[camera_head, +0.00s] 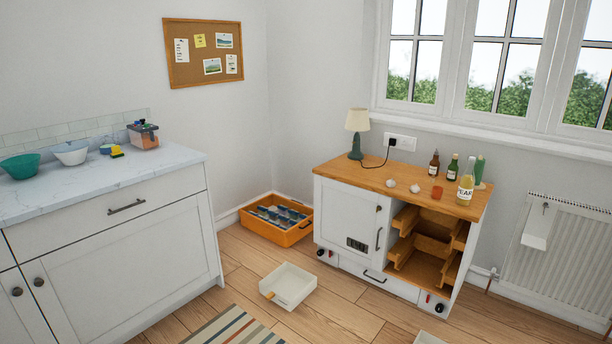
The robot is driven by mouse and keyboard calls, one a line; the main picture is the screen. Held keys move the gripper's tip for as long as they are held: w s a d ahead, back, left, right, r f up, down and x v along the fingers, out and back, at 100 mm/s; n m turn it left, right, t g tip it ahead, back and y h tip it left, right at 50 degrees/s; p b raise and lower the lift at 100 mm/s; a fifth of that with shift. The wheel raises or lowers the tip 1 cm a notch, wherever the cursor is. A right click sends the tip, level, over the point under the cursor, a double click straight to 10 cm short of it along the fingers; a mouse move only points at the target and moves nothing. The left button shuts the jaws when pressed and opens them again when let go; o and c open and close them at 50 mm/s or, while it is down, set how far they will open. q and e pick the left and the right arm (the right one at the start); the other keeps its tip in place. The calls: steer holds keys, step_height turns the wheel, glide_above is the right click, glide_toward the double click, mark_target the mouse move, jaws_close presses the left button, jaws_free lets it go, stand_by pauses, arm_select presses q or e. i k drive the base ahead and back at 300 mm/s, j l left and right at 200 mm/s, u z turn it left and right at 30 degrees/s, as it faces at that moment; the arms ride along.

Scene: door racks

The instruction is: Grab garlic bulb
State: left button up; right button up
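Neither of my grippers is in view.
On the floor are an orange crate (290,238), a white tray (296,288) and a striped rug (232,328). A counter (180,160) stands left.

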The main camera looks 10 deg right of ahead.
mark_target(415, 189)
steer(key=i+z, duration=0.1)
steer(key=i, duration=1.15)
steer(key=i+j+z, duration=0.15)
steer(key=i, duration=0.5)
steer(key=i+j, duration=0.1)
steer(key=i, duration=0.55)
steer(key=i+l+z, duration=0.2)
steer(key=i+z, duration=0.7)
steer(key=i, duration=0.15)
steer(key=i+j+z, duration=0.2)
steer(key=i+z, duration=0.25)
steer(key=i, duration=0.45)
